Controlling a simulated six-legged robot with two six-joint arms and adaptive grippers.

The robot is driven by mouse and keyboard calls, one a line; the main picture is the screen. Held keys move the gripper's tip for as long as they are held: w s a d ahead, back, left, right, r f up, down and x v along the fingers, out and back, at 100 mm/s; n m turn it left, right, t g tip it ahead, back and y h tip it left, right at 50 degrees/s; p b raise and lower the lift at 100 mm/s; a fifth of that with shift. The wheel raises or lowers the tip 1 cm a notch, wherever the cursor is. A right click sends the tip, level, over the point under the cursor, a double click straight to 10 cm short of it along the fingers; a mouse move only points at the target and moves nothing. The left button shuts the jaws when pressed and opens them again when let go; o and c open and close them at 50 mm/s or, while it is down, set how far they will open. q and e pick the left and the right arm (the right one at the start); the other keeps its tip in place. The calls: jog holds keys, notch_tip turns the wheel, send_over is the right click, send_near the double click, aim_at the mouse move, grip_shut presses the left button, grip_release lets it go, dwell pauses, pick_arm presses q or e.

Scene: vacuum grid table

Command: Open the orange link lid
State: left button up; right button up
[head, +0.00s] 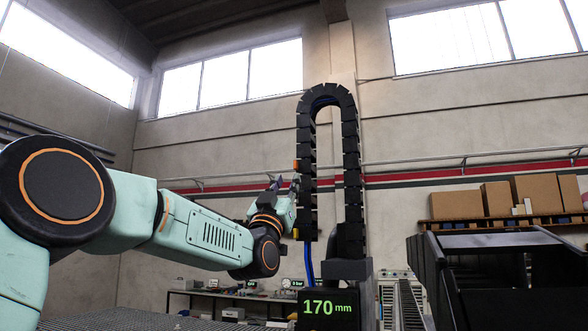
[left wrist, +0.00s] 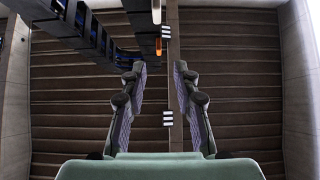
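A black cable chain (head: 351,150) arches upright in the middle of the head view. A small orange link lid (head: 297,165) sits on the left side of its left leg. In the left wrist view the orange lid (left wrist: 158,46) shows just above the gap between my fingertips. My left gripper (head: 281,184) points up beside the chain's left leg, close to the orange lid. In the left wrist view its two fingers (left wrist: 160,70) stand apart with nothing between them. I cannot tell whether a finger touches the chain. My right gripper is in neither view.
A display (head: 330,308) reading 170 mm stands below the chain. A blue cable (head: 308,262) hangs under the left leg, near a small yellow part (head: 295,233). A dark frame (head: 490,245) fills the lower right. Cardboard boxes (head: 537,191) sit on a shelf behind.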

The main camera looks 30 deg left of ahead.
aim_at(294, 166)
pick_arm(q)
jog(key=shift+h, duration=0.3)
jog(key=p+x, duration=0.2)
jog(key=x, duration=0.3)
jog(key=shift+d+r+p, duration=0.1)
jog(key=shift+p, duration=0.3)
jog(key=shift+w+r+p, duration=0.35)
jog(key=shift+r, duration=0.15)
jog(key=shift+w+r, duration=0.1)
jog(key=shift+w+a, duration=0.15)
jog(key=shift+a, duration=0.05)
jog(key=shift+c, duration=0.2)
grip_shut()
